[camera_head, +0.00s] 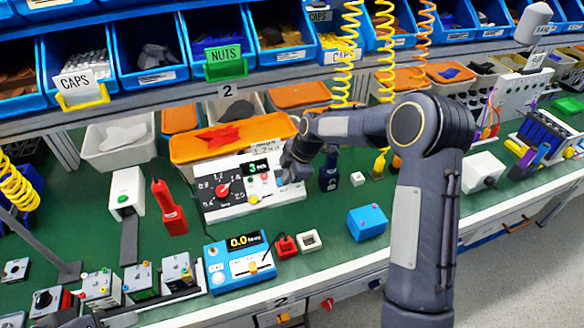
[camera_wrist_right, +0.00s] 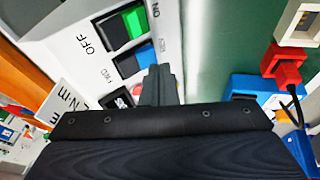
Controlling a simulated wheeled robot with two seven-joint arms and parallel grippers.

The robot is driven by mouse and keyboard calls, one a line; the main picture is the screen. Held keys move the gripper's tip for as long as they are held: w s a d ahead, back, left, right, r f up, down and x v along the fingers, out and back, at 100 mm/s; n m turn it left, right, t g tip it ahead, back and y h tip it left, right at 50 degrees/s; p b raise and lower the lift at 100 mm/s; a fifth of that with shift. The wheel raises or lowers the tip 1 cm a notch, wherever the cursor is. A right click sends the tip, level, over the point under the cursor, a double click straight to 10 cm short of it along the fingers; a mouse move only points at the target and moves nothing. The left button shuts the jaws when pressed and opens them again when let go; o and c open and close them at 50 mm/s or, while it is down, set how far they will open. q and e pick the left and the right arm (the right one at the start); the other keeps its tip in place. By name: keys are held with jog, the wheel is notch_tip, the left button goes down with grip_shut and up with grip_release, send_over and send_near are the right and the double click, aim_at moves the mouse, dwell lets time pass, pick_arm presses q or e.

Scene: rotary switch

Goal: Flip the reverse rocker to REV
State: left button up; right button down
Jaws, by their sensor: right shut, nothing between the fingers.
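The white control panel (camera_head: 225,207) stands on the green bench, with a red knob (camera_head: 222,190) and a lit display (camera_head: 258,167). My right gripper (camera_head: 292,176) is at the panel's right end and covers part of it. In the right wrist view its shut, empty fingers (camera_wrist_right: 158,84) are close to a blue rocker (camera_wrist_right: 147,56). I cannot tell whether they touch it. A green rocker (camera_wrist_right: 134,22) sits beside the blue one, between OFF and ON labels. The small label by the blue rocker is too blurred to read, and its lower part is hidden. My left gripper is not in view.
A blue meter box (camera_head: 238,270), a red block (camera_head: 286,246) and a blue box (camera_head: 367,222) stand on the bench nearer the front edge. A red-handled tool (camera_head: 169,208) is left of the panel. Orange trays (camera_head: 225,140) stand behind it.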

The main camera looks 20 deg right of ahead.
jog(key=shift+w+f, duration=0.35)
jog(key=shift+f, duration=0.1)
jog(key=f+b, duration=0.1)
jog(key=b, duration=0.3)
jog(key=shift+f+t, duration=0.3)
jog(key=shift+t, duration=0.1)
jog(key=shift+r+p, duration=0.6)
jog(key=shift+p, duration=0.15)
jog(key=shift+r+p, duration=0.35)
jog(key=shift+r, duration=0.4)
